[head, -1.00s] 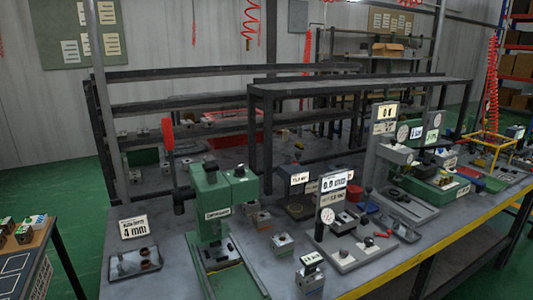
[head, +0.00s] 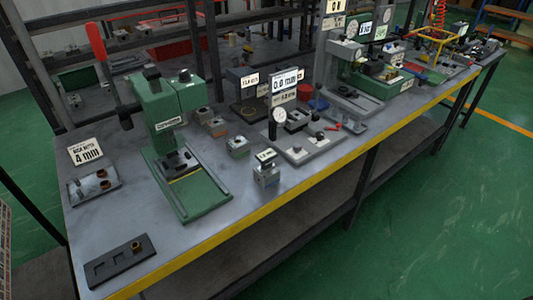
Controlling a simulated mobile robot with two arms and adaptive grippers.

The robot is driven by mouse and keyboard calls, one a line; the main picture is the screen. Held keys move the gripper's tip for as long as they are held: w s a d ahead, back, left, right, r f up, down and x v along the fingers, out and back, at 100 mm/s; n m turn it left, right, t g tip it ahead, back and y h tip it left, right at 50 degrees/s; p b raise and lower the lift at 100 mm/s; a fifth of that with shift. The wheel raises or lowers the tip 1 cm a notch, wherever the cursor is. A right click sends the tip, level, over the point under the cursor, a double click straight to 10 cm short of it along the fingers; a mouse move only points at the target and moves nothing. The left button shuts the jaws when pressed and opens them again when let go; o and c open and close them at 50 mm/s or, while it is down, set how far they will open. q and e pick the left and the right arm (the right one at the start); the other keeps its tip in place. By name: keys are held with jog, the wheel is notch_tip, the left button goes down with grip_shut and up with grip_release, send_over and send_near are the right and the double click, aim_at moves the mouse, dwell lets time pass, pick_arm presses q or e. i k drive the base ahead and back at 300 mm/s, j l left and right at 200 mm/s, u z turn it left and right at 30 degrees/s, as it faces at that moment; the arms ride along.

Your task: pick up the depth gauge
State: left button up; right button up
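No item is plainly labelled as the depth gauge. A round white dial gauge (head: 278,115) stands upright on a grey base plate (head: 300,158) near the middle of the bench, below a sign (head: 285,82) reading 0.0 mm. It may be the depth gauge, but I cannot tell for sure. Other round dials (head: 352,28) show on a taller grey stand farther back. Neither of my grippers is in view.
A green press (head: 190,195) with a red-handled lever stands left of the gauge. A small block (head: 266,176) with a label is near the yellow front edge (head: 330,165). A dark slotted tray (head: 118,264) lies front left. Green floor is open at right.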

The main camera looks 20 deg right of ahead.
aim_at(265, 158)
jog(key=j, duration=1.5)
jog(key=k+j+z, duration=0.05)
